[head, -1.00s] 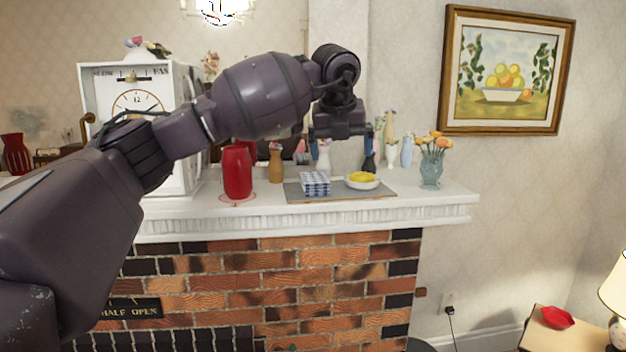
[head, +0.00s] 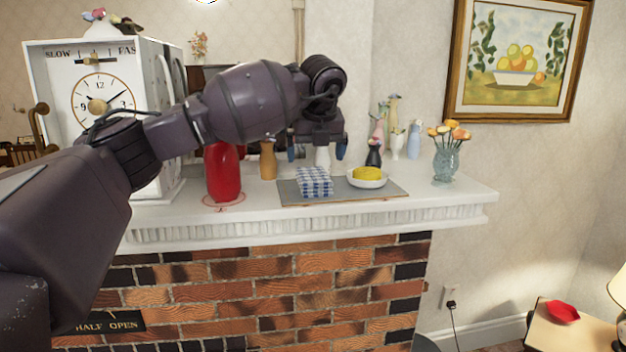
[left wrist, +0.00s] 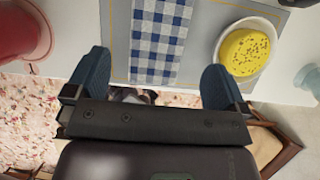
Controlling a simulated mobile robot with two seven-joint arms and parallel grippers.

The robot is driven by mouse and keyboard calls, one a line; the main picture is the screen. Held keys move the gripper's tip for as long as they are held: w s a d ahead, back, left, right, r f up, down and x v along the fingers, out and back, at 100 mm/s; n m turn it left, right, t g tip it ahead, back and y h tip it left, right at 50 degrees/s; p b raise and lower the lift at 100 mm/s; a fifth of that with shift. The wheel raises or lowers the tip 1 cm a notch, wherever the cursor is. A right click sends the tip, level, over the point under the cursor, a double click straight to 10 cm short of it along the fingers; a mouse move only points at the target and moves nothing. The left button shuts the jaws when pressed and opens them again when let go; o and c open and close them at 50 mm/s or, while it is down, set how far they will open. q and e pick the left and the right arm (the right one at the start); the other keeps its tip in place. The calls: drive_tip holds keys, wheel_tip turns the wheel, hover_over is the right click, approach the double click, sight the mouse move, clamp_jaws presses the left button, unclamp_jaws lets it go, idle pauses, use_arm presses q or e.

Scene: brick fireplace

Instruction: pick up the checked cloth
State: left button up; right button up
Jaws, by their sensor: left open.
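The blue-and-white checked cloth (head: 315,182) lies folded on a grey mat (head: 385,189) on the white mantel. My left gripper (head: 316,152) is open and empty, its fingers pointing down above the mantel near the cloth. In the left wrist view the cloth (left wrist: 160,35) lies ahead of and between the two blue fingertips (left wrist: 152,85), apart from them. My right gripper is not in view.
A red vase (head: 222,175) and a tan vase (head: 268,160) stand left of the cloth. A white bowl (head: 367,181) with a yellow sponge-like item sits close on its right. A large white clock (head: 105,100) stands far left; a flower vase (head: 446,160) stands right.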

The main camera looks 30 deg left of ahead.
sight(314, 174)
use_arm(q)
drive_tip(key=shift+w+a+f, duration=0.1)
drive_tip(key=shift+w+f, duration=0.05)
drive_tip(key=shift+f, duration=0.65)
drive_tip(key=p+x, duration=0.1)
drive_tip(key=x, duration=0.2)
drive_tip(key=shift+f, duration=0.25)
drive_tip(key=shift+w+a+f, duration=0.1)
drive_tip(key=shift+a+f, duration=0.1)
drive_tip(key=shift+f, duration=0.35)
drive_tip(key=shift+c, duration=1.3)
drive_tip(key=c, duration=0.7)
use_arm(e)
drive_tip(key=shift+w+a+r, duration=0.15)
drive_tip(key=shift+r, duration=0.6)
